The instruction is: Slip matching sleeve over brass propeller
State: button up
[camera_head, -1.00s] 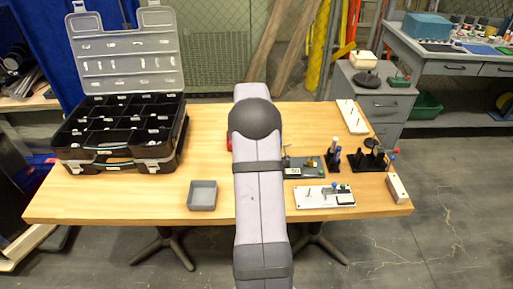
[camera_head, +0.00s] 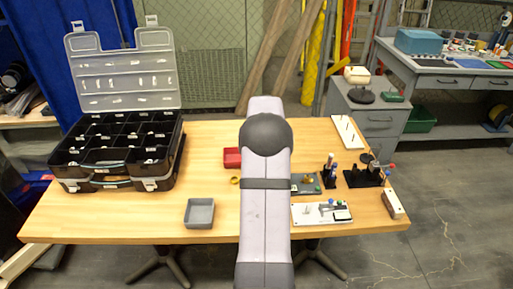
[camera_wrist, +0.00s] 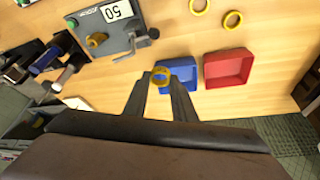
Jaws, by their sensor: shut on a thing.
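In the wrist view my gripper (camera_wrist: 160,80) is shut on a small yellow ring-shaped sleeve (camera_wrist: 161,73), held at the fingertips. A brass propeller (camera_wrist: 96,39) sits on a dark grey base plate (camera_wrist: 112,20) marked 50, up and left of the held sleeve and apart from it. In the head view the brass propeller (camera_head: 308,179) shows small on the plate just right of my arm. My gripper is hidden behind my arm there. Two more yellow rings (camera_wrist: 232,19) lie loose on the table in the wrist view.
A blue tray (camera_wrist: 187,65) lies behind the fingertips, beside a red tray (camera_wrist: 228,83). Dark stands with upright tools (camera_head: 329,173) stand right of the plate. A white board (camera_head: 302,220) lies in front. A grey bin (camera_head: 199,222) and black organizer (camera_head: 75,185) stand left.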

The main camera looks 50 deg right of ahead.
jog(key=s+d+m+g, duration=0.1)
jog(key=s+m, duration=0.1)
jog(key=s, duration=0.2)
jog(key=s+d+m+p, duration=0.1)
jog(key=s+d+m, duration=0.1)
jog(key=s, duration=0.2)
jog(key=s+d+f+m+g, duration=0.1)
jog(key=s+d+m, duration=0.1)
jog(key=s, duration=0.2)
jog(key=shift+s+d+m+g, duration=0.1)
jog(key=shift+d+m+g, duration=0.2)
jog(key=shift+m, duration=0.1)
jog(key=shift+a+m, duration=0.1)
jog(key=shift+m, duration=0.4)
jog(key=shift+f+b, duration=0.85)
jog(key=shift+f, duration=1.2)
jog(key=shift+f+b, duration=0.45)
jog(key=shift+b, duration=0.25)
